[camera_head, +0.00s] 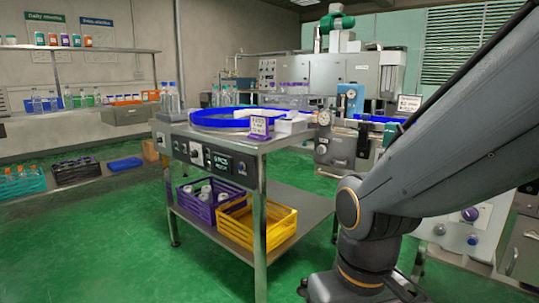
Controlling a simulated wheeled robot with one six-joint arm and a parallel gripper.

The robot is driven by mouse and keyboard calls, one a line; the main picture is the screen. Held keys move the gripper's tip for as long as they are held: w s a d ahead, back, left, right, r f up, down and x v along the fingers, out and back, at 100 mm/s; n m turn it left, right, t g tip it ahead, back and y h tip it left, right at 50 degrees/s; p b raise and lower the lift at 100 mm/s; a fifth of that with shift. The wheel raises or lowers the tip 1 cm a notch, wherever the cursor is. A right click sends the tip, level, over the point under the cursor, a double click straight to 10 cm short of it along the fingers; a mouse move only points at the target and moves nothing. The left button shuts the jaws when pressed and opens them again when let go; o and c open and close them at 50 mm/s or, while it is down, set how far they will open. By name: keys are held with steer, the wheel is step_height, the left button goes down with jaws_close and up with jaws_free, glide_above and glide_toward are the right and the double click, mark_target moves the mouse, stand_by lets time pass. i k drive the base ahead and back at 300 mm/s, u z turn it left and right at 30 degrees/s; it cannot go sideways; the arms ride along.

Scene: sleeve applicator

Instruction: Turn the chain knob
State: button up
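My gripper is out of view; only my grey arm crosses the right side of the picture. I cannot tell which knob is the chain knob, as no label naming it is readable. A control panel with a row of small knobs (195,152) and a dark display (219,162) is on the front of the steel table. A purple knob (470,214) and a blue knob (473,240) are on a white cabinet at the right, partly hidden by my arm. A machine with dials (325,118) stands behind the table.
Shelves with bottles line the left wall. Green floor (110,235) is clear at front left.

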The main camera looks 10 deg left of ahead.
mark_target(321, 149)
steer(key=u, duration=0.75)
steer(key=i, duration=0.4)
